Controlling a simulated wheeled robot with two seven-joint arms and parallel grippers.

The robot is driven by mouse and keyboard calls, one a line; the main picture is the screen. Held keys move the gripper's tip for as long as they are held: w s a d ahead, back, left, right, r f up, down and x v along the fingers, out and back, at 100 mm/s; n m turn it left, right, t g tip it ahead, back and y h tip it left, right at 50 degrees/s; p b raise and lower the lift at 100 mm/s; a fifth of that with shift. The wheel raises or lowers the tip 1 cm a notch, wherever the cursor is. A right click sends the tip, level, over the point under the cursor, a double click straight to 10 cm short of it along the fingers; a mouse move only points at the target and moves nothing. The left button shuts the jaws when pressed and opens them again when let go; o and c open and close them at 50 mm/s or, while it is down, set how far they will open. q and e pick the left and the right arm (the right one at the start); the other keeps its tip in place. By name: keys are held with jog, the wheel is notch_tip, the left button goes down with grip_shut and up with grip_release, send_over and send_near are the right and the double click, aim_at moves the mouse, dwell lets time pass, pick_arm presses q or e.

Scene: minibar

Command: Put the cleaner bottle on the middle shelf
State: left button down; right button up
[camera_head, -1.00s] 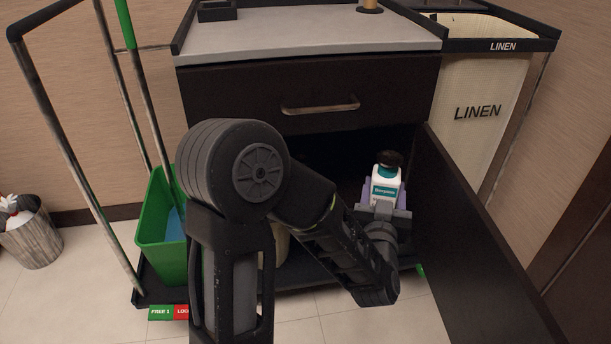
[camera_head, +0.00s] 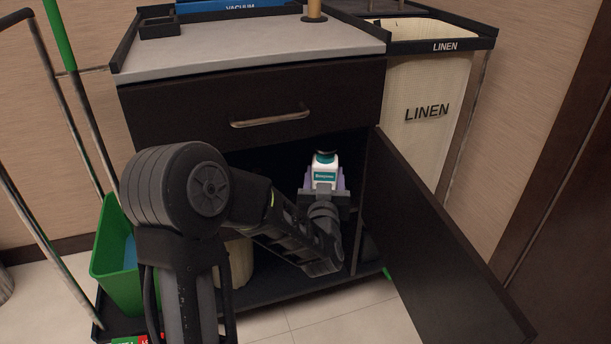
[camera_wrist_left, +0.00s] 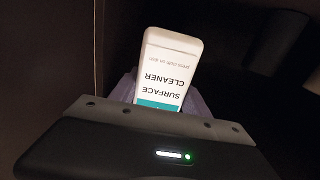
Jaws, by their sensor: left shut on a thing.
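The cleaner bottle (camera_head: 323,171), white with a teal label and a dark top, is upright in the dark open cabinet of the cart. The cabinet interior (camera_head: 270,163) is very dark, so I cannot tell whether the bottle touches a shelf. My right gripper is out of view.
The cabinet door (camera_head: 440,240) stands open on the right. A closed drawer (camera_head: 250,98) sits above the opening. A linen bag (camera_head: 425,120) hangs at the right. A green bucket (camera_head: 120,265) stands at the left. A pale round container (camera_head: 238,260) sits low inside.

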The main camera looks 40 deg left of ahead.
pick_arm(q)
jog(key=w+a+f+b, duration=0.2)
jog(key=w+a, duration=0.4)
jog(key=a, duration=0.3)
jog(key=shift+b, duration=0.65)
notch_tip(320, 180, down, 5)
jog(key=b, duration=0.3)
jog(key=shift+w, duration=0.1)
jog(key=shift+w+a, duration=0.1)
jog(key=shift+r, duration=0.1)
